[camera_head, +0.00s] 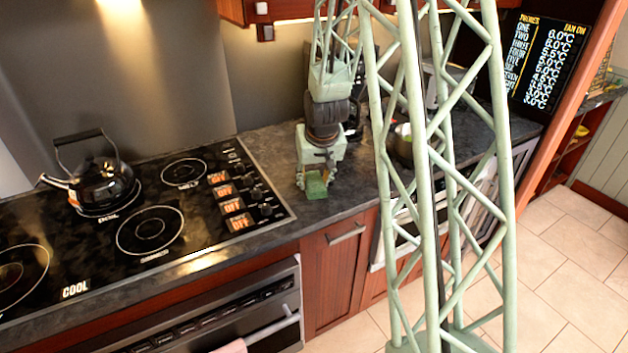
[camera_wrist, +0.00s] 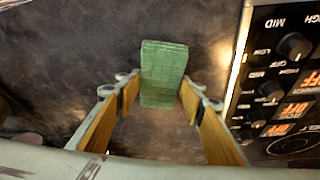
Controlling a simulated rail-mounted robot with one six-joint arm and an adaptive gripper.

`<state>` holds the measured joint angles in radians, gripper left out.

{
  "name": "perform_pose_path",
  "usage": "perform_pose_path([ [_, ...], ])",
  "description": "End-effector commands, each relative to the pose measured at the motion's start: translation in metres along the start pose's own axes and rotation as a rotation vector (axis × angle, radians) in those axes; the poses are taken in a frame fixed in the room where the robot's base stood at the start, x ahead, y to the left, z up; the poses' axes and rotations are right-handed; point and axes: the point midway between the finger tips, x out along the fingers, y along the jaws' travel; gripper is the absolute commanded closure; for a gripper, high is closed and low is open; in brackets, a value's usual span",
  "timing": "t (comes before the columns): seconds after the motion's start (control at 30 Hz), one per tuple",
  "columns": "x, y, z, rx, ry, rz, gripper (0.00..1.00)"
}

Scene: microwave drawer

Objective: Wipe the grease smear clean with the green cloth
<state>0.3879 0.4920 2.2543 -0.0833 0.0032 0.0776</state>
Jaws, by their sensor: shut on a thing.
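The green cloth (camera_head: 315,187) is a small folded block at the dark countertop, to the right of the hob. It also shows in the wrist view (camera_wrist: 163,72), between the fingertips. My gripper (camera_head: 317,172) points down and is shut on the cloth; the wrist view shows its wood-coloured fingers (camera_wrist: 160,92) on either side. The cloth is at or very near the counter surface; I cannot tell whether it touches. I cannot make out the grease smear for certain; the counter shows mottled brown and grey patches, and the cloth may hide part of it.
The black hob (camera_head: 150,232) with its knobs (camera_head: 262,197) lies left of the gripper. A black kettle (camera_head: 102,182) stands on it. A pot (camera_head: 402,145) is at the right, partly behind my green lattice column. Bare countertop (camera_head: 345,185) lies around the cloth.

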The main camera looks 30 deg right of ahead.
Motion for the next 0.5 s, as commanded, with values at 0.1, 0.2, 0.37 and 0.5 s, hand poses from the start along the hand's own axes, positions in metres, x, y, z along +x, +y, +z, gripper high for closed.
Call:
perform_pose_path([
  [0.1, -0.0002, 0.0016, 0.0002, 0.001, -0.003, 0.0, 0.77],
  [0.2, -0.0004, 0.0029, -0.0004, 0.001, -0.003, 0.001, 0.77],
  [0.37, -0.0006, 0.005, -0.0015, 0.0, -0.003, 0.001, 0.77],
  [0.5, -0.0002, 0.0069, -0.0024, 0.0, -0.003, 0.001, 0.77],
])
